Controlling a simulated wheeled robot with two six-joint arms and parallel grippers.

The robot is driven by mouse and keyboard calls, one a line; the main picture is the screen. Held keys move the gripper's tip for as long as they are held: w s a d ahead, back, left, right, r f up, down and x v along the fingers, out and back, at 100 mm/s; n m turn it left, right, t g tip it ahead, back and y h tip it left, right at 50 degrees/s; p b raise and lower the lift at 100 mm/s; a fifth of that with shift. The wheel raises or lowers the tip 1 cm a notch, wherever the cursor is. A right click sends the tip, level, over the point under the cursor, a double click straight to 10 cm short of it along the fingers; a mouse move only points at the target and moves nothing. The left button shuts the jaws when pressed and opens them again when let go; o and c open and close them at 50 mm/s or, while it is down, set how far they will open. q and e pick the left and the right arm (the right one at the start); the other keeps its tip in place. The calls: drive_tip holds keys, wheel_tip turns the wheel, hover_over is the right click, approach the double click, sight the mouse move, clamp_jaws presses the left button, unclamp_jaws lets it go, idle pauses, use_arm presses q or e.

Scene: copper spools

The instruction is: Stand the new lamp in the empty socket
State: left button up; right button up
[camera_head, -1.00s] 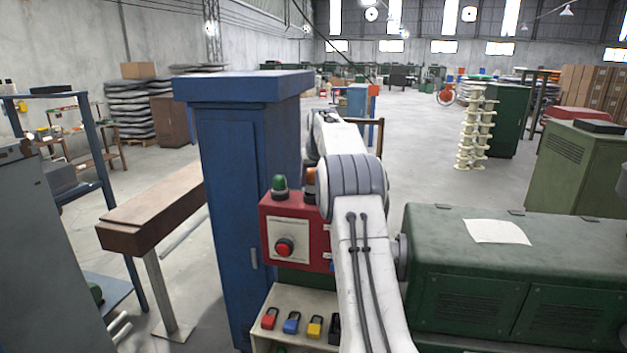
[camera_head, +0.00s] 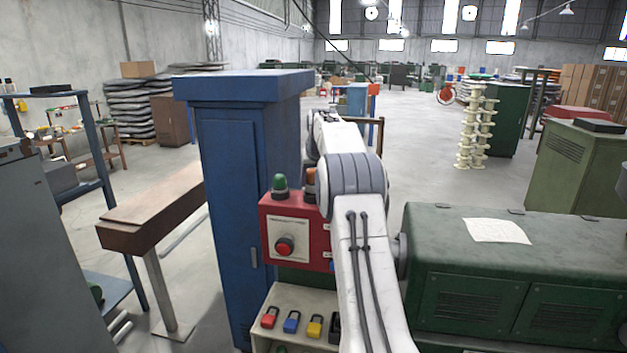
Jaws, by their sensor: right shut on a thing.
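A red control box (camera_head: 297,234) with a red push button (camera_head: 284,246) stands against the blue cabinet. A green lamp (camera_head: 279,184) stands upright on its top left. An orange lamp (camera_head: 310,177) shows beside it, partly covered by my right arm (camera_head: 350,190). My right arm rises from the bottom and bends away past the box. Its fingers, and what they are shut on, are hidden behind the arm's own links. The rest of the box's top is hidden too, and I see no empty socket. My left gripper is out of view.
A tall blue cabinet (camera_head: 230,170) stands just left of the box. A shelf below holds red, blue and yellow padlock-like items (camera_head: 291,322). A green machine housing (camera_head: 470,270) with a paper on it fills the right. A brown beam (camera_head: 150,210) stands left.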

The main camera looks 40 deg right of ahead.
drive_tip(key=shift+f+b, duration=0.8)
drive_tip(key=shift+f, duration=0.35)
idle(0.4)
drive_tip(key=o, duration=1.5)
drive_tip(key=shift+c, duration=0.2)
drive_tip(key=shift+s+r, duration=0.1)
drive_tip(key=shift+r, duration=0.05)
drive_tip(key=b+v, duration=0.3)
drive_tip(key=v, duration=0.7)
drive_tip(key=shift+a, duration=0.15)
